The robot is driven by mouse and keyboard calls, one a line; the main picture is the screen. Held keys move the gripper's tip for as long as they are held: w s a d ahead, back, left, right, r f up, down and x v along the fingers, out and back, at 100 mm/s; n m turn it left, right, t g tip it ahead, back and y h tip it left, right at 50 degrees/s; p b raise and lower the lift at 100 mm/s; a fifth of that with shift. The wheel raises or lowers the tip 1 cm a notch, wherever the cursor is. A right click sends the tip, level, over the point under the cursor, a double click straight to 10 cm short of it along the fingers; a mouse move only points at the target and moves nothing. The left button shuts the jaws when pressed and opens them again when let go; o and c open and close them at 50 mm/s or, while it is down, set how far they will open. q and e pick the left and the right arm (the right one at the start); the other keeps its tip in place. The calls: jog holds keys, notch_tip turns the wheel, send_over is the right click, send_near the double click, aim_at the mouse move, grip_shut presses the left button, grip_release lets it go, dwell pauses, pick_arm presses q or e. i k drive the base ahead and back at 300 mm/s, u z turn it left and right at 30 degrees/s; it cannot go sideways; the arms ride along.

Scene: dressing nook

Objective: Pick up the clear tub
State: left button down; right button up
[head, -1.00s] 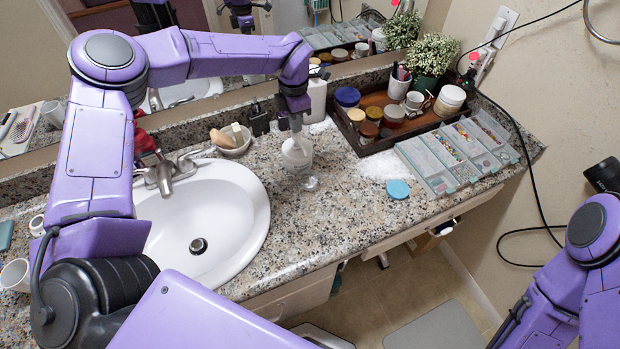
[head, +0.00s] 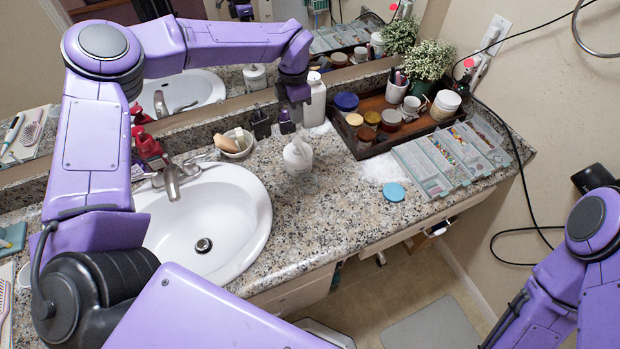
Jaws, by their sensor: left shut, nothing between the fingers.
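A small cloudy, pale tub (head: 298,158), which I take for the clear tub, stands on the granite counter just right of the sink. Its top looks white and uneven, and its contents are hard to make out. My left gripper (head: 296,98) is above and behind it, apart from it, with bare counter showing between them. The left gripper is shut and empty; its fingertips are mostly hidden by the wrist. My right arm shows at the lower right, but its gripper is out of the picture.
A black and a purple small item stand behind the tub, near a white bottle (head: 315,100). A blue disc (head: 394,192), bead organizer (head: 440,162) and crowded brown tray (head: 365,150) lie right. The front counter is clear.

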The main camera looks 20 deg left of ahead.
aim_at(308, 190)
jog(key=k, duration=1.5)
